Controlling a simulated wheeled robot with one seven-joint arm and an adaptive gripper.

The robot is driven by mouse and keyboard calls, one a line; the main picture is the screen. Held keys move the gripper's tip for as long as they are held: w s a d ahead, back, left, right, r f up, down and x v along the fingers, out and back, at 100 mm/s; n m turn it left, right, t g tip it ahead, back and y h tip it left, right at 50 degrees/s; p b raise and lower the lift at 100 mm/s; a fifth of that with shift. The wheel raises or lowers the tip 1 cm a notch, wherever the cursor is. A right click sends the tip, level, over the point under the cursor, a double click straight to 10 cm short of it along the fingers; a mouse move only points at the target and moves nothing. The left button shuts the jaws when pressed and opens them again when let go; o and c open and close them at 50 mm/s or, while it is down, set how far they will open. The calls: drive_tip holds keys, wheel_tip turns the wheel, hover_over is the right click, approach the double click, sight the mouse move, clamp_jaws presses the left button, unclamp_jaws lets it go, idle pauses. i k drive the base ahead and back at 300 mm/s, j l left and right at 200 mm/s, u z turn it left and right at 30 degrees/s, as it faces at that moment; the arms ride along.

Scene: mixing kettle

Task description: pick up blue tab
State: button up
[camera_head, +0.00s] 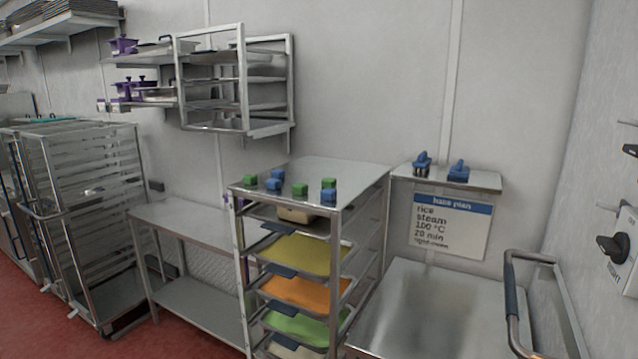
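Several small blue and green blocks stand on the steel top of a tray rack. One blue block (273,184) is at the left, with another blue piece (277,174) just behind it. A further blue block (328,196) is at the right, with a green block (329,183) directly above it in the picture. Green blocks (300,190) and (249,181) stand among them. Two blue pieces, one taller (421,165) and one lower (458,173), sit on a small wall shelf to the right. I cannot tell which piece is the blue tab. My gripper is not in view.
The tray rack (365,172) holds yellow, orange and green trays with dark handles. A steel surface with a rail (512,300) is at the lower right. A low steel table (190,225) and a tall rack (90,200) stand left. A sign (450,228) hangs below the wall shelf.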

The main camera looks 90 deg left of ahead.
sight(326, 194)
drive_tip(key=u, duration=3.25)
